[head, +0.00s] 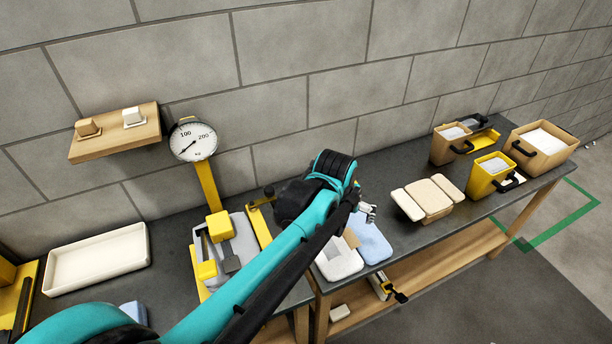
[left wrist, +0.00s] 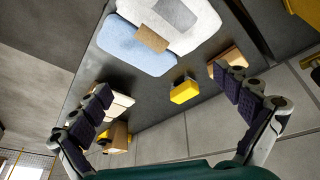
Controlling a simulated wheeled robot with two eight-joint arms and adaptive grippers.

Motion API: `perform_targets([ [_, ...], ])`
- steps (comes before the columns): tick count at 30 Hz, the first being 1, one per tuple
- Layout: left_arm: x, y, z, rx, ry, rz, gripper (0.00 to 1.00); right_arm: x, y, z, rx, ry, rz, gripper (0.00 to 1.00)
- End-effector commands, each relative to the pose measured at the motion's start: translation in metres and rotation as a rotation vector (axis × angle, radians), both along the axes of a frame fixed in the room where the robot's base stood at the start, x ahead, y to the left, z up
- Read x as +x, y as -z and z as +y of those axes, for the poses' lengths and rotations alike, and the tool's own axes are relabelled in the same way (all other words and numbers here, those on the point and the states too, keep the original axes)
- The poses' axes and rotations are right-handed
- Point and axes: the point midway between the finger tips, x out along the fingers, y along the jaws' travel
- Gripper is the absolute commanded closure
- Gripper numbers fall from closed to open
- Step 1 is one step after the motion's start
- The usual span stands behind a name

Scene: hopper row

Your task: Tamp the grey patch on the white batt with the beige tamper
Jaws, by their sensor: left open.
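The white batt (head: 340,265) lies on the dark bench, right of my left arm in the head view. Its grey patch (left wrist: 176,13) shows clearly in the left wrist view. A light blue batt (head: 374,246) adjoins it, and a flat tan piece (left wrist: 151,38) lies where the two meet. A tan-beige block (head: 87,128), perhaps the beige tamper, sits on the wall shelf beside a white block (head: 133,117). My left gripper (left wrist: 166,92) is open and empty above the bench near the batts; in the head view my arm partly hides it. My right gripper is not in view.
A dial scale (head: 194,140) stands left of my left arm, and a cream tray (head: 98,259) lies farther left. A yellow block (left wrist: 184,91) stands on the bench near the wall.

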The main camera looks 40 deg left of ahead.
Motion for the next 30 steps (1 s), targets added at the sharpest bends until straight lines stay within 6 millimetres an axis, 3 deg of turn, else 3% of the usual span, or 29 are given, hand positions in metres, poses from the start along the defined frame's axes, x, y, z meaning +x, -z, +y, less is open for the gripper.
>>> perform_targets([
  [2,0.026,-0.007,0.03,-0.031,-0.105,0.053,0.0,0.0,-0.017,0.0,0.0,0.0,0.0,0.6],
  [6,0.059,0.005,0.081,-0.086,-0.286,0.145,0.0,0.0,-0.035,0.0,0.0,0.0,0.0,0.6],
  [12,0.085,0.04,0.149,-0.151,-0.51,0.256,0.0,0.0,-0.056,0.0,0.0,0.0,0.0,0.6],
  [15,0.089,0.058,0.171,-0.172,-0.587,0.296,0.0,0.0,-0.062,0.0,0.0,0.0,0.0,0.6],
  [21,0.09,0.079,0.191,-0.191,-0.656,0.331,0.0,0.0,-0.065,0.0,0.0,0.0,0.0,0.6],
  [30,0.09,0.123,0.192,-0.193,-0.66,0.333,0.0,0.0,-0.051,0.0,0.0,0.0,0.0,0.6],
])
